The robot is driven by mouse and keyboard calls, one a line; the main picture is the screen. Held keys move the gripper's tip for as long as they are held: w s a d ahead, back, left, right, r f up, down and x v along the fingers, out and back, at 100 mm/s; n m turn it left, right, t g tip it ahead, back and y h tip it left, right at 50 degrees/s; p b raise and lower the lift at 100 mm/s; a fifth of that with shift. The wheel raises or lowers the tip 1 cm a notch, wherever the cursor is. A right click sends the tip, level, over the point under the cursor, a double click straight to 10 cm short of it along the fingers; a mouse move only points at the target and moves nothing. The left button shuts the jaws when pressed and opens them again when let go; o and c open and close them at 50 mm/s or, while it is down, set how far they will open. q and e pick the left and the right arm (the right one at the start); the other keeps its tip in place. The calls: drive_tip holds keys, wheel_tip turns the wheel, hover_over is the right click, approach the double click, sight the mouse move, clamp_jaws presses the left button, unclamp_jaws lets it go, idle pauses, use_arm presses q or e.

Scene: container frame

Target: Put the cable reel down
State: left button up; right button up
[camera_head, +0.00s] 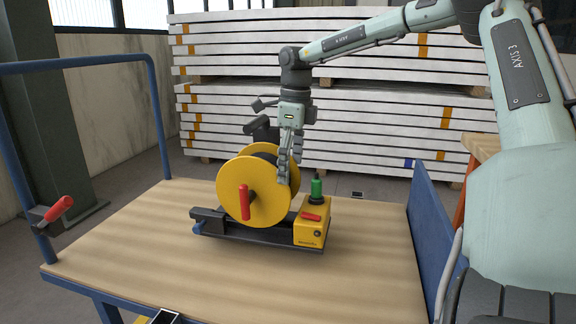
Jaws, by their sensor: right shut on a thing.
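The cable reel (239,189) is upright, with yellow round flanges, a dark core and a red crank handle (245,202) on its near face. My right gripper (287,172) comes down from above and is shut on the reel at its upper right side. The reel is at a low black base (262,238) on the wooden cart top; its lower edge overlaps the base, and I cannot tell whether it rests there. A yellow box (311,230) with a red switch and a green-topped part (317,188) sits at the base's right end. My left gripper is not in view.
A red-handled clamp (58,208) is on the left post. Stacked white boards (380,120) stand behind.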

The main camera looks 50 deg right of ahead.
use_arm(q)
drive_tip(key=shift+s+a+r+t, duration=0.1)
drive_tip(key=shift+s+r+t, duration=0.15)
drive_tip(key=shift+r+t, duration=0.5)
use_arm(e)
drive_tip(key=shift+w+f, duration=0.1)
drive_tip(key=shift+f, duration=1.75)
drive_tip(key=o, duration=1.6)
drive_tip(key=shift+f+b, duration=0.15)
drive_tip(key=shift+b, duration=0.15)
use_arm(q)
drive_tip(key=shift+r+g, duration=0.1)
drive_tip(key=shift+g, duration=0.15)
use_arm(e)
drive_tip(key=shift+o, duration=0.2)
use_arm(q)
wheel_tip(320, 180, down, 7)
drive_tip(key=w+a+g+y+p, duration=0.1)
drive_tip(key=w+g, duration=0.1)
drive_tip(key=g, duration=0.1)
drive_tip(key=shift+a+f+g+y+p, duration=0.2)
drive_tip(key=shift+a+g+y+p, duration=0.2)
use_arm(e)
wheel_tip(320, 180, up, 12)
drive_tip(key=shift+s+d, duration=0.15)
drive_tip(key=shift+s, duration=0.3)
